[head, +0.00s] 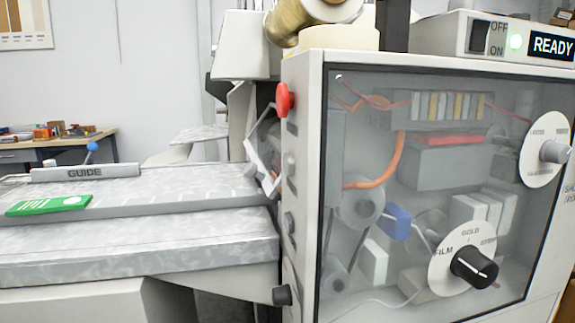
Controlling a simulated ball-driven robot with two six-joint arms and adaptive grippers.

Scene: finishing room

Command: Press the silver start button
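A machine cabinet with a clear side panel fills the right half of the head view. Its narrow left face (300,200) is seen at a steep angle. A red mushroom button (283,98) sits near the top of that face. Below it are a small silver-grey round button (290,165) and another grey round fitting (289,222). No label marks either as the start button, so I cannot tell which one it is. A dark round knob (282,295) is at the bottom. Neither of my grippers is in view.
Two dials (545,150) (465,264) are on the right. A grey feed table (130,245) carries a guide bar (85,172) and a green card (48,205). A workbench (60,145) stands behind.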

